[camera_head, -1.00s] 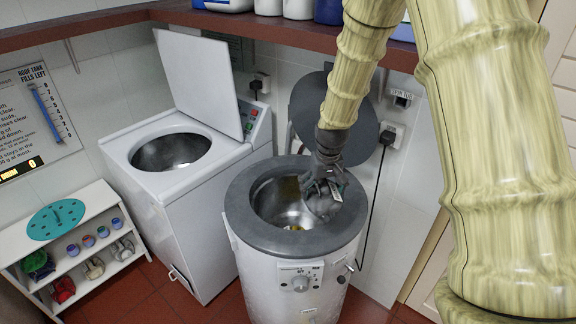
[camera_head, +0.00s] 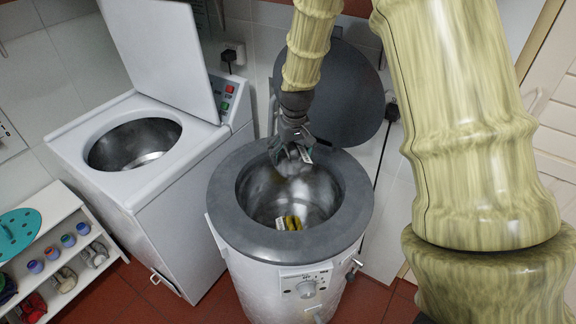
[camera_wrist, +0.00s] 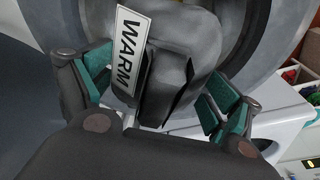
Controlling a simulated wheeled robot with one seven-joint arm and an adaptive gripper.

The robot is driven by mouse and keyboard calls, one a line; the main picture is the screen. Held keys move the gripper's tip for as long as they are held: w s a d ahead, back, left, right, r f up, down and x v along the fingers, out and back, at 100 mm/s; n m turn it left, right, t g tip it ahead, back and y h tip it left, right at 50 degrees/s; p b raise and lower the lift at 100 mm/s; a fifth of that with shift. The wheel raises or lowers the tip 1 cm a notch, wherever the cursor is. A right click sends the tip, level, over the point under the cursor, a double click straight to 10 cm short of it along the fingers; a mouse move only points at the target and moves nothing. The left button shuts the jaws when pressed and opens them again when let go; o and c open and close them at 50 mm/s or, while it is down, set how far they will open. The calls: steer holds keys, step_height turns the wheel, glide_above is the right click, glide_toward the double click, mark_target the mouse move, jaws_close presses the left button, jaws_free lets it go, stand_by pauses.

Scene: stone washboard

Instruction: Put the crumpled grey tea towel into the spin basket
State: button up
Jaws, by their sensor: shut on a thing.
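My gripper (camera_head: 291,143) is shut on the crumpled grey tea towel (camera_head: 294,155), which is small and partly hidden by the fingers in the head view. In the wrist view the towel (camera_wrist: 165,88) is a dark grey folded lump between the teal finger pads, beside a white tag (camera_wrist: 130,50) reading "WARM". My gripper is over the back part of the open spin basket (camera_head: 262,190), a steel drum inside a dark grey ring. I cannot tell how deep the towel hangs.
The spinner's round grey lid (camera_head: 340,95) stands open behind the basket. A white washer (camera_head: 180,175) with an open drum and raised lid is to the left. A white shelf (camera_head: 60,255) with small pots stands at the lower left. The front of the basket mouth is clear.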

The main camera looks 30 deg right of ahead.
mark_target(290, 162)
steer(key=f+b, duration=0.2)
steer(key=f, duration=0.1)
steer(key=f+b, duration=0.1)
steer(key=shift+w+f+b, duration=0.35)
steer(key=shift+w+f, duration=0.05)
steer(key=shift+s+f+b, duration=0.2)
steer(key=shift+b, duration=0.1)
step_height(290, 162, down, 25)
steer(key=b, duration=2)
steer(key=shift+r, duration=0.1)
steer(key=o, duration=0.9)
steer(key=r, duration=0.4)
steer(key=s+r, duration=0.1)
steer(key=r, duration=0.3)
steer(key=s+r, duration=0.1)
steer(key=r, duration=0.3)
steer(key=shift+a, duration=0.15)
